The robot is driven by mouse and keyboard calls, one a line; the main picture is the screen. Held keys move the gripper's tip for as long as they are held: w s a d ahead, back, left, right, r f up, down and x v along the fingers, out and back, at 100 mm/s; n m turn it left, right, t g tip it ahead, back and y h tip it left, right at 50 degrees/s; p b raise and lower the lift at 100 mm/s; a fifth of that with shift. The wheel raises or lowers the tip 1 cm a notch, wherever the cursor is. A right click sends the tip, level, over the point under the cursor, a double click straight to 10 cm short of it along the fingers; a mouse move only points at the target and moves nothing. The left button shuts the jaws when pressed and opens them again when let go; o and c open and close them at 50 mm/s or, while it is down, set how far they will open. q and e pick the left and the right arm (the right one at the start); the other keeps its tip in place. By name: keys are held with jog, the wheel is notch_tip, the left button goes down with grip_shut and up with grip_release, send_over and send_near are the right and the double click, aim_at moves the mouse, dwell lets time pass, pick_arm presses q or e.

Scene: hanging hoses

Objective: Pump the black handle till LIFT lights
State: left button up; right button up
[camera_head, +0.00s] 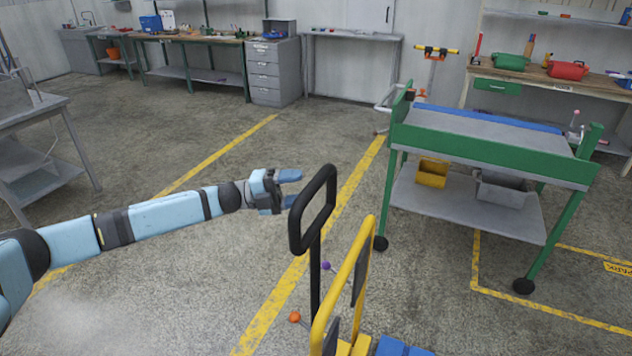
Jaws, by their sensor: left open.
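The black handle (331,190) is an upright loop on a black shaft, in the middle of the head view. It stands beside a yellow frame (345,268). My left gripper (291,188) is open and empty, just left of the loop's upper part. Its blue fingers point right, towards the loop, and a small gap shows between them and the black bar. I cannot tell the depth between them. No lit LIFT sign shows in this view. My right gripper is not in view.
A purple knob (325,266) and an orange knob (294,317) sit low by the shaft. Blue blocks (398,347) lie at the bottom edge. A green wheeled cart (485,155) stands at the right. Workbenches line the back wall. The floor around my left arm is clear.

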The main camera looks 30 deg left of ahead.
aim_at(315, 186)
pick_arm(q)
jog(key=shift+p+x, duration=0.3)
jog(key=shift+x, duration=2.05)
jog(key=shift+a+f, duration=0.1)
jog(key=shift+a, duration=0.05)
grip_shut()
